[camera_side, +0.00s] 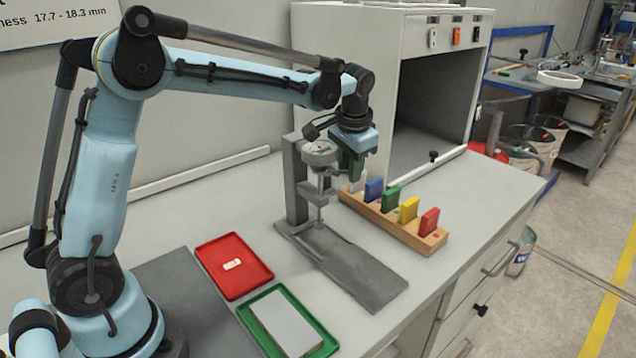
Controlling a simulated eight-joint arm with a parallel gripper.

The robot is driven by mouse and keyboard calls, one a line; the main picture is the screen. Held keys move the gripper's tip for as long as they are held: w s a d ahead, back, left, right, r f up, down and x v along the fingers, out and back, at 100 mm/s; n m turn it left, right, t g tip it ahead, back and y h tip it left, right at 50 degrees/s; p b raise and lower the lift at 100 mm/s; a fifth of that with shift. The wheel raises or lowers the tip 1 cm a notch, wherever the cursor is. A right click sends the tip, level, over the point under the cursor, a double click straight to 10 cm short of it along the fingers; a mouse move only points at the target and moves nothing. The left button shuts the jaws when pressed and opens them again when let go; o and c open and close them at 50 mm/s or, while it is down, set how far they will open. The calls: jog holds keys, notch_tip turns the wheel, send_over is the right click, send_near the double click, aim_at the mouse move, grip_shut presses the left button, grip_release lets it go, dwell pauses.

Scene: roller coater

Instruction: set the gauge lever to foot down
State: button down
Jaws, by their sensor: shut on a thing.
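The gauge (320,153) stands on the bench with a round dial on a grey column. Its thin spindle (319,200) reaches down to, or close to, the grey base plate (350,268); I cannot tell whether the foot touches. My gripper (350,165) points down at the right side of the dial, behind it in this view. It is shut beside the gauge head, where the lever would be. The lever and the grip point are hidden or too small to make out. Dark green shows at the fingers.
A wooden rack (431,240) with coloured blocks stands right of the gauge, close to my gripper. A red tray (233,293) and a green tray (251,322) holding a grey plate (290,322) lie in front. A grey cabinet (350,60) stands behind.

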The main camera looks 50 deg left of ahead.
jog(key=c, duration=0.9)
grip_release()
jog(key=v, duration=1.2)
